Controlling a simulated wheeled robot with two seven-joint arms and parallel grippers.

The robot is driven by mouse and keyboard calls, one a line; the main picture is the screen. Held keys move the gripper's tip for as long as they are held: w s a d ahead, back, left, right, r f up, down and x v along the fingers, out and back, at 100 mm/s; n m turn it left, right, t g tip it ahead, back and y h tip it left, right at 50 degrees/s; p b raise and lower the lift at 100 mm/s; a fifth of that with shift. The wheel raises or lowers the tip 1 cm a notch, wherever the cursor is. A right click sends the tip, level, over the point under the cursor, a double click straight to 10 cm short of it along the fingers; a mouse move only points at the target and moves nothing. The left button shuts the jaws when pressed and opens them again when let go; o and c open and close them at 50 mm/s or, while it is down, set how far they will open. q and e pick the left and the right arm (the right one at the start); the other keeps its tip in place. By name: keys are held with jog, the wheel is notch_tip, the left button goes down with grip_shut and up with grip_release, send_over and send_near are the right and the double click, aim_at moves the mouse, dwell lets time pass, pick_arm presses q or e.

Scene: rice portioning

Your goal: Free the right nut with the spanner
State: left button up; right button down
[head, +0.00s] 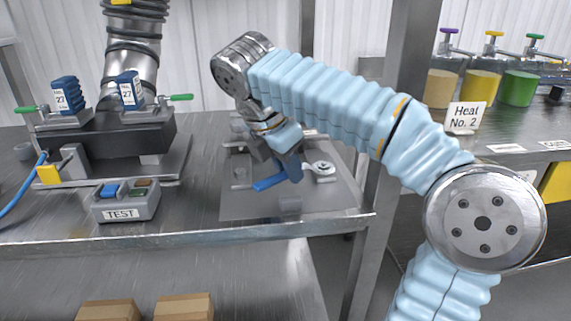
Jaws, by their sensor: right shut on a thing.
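My right gripper (284,160) reaches down over a grey tray-like plate (245,208) on the metal bench. It is shut on a blue-handled spanner (266,184), whose handle points to the lower left. A round silver fitting (322,168), which may hold the right nut, sits just right of the gripper. I cannot tell whether the spanner's head is on a nut, because the gripper covers that part. A small upright metal piece (240,176) stands on the plate to the left. My left gripper is not in view.
A grey box marked TEST (125,207) and a rig with green-handled valves (120,140) stand on the left. A steel post (384,200) rises right of the plate. Colour-filled jars (479,85) and a Heat No. 2 card (466,117) stand beyond it.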

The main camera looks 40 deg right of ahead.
jog(key=shift+s+n+t, duration=0.4)
jog(key=shift+s+n, duration=0.35)
jog(key=shift+n, duration=0.15)
jog(key=shift+s+d+n+t, duration=0.2)
jog(key=shift+s+n+t, duration=0.1)
jog(key=shift+s+n, duration=0.55)
jog(key=shift+s+d+n+t, duration=0.25)
jog(key=shift+s+n+t, duration=0.25)
jog(key=shift+n, duration=0.45)
jog(key=shift+s, duration=0.2)
jog(key=shift+s+d+n+y, duration=0.4)
jog(key=shift+s+n, duration=0.15)
jog(key=shift+n, duration=0.35)
